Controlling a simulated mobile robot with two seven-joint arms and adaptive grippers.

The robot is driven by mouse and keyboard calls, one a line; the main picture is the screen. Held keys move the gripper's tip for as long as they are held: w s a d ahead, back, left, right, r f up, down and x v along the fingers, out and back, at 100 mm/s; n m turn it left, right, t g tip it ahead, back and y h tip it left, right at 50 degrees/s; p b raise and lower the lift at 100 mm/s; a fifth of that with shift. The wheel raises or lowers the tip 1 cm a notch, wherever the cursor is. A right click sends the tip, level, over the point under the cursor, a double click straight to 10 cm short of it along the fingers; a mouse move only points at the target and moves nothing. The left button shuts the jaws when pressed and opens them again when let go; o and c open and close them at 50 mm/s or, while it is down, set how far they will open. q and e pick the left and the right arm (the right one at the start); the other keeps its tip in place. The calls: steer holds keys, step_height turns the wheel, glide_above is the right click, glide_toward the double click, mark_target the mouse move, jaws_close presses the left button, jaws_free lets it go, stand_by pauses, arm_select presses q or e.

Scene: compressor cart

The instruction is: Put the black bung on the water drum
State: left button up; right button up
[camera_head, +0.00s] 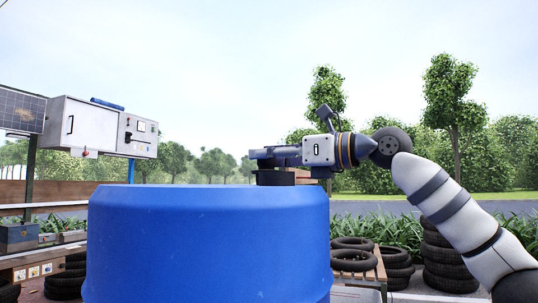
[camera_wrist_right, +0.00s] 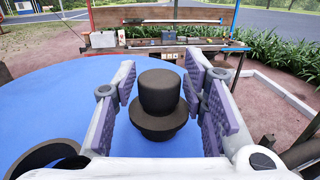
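The blue water drum (camera_head: 210,245) stands upright in front of me in the head view; its flat blue top (camera_wrist_right: 75,100) fills much of the right wrist view. The black bung (camera_wrist_right: 160,95), a round knob above a wider flange, is upright over the drum top, and its dark side shows at the rim in the head view (camera_head: 274,178). I cannot tell whether it sits in an opening. My right gripper (camera_wrist_right: 162,100) is open, with its purple-padded fingers on either side of the bung and narrow gaps visible. It also shows in the head view (camera_head: 275,157). My left gripper is out of view.
A black ring (camera_wrist_right: 45,155) is at the near left of the drum top in the wrist view. A grey control cabinet (camera_head: 95,127) stands at the left. Stacked tyres (camera_head: 448,262) and a wooden bench are behind to the right. The air above the drum's left half is clear.

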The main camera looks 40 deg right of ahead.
steer(key=shift+r, duration=0.3)
steer(key=v, duration=1.2)
steer(key=shift+p, duration=0.4)
steer(key=shift+f, duration=0.15)
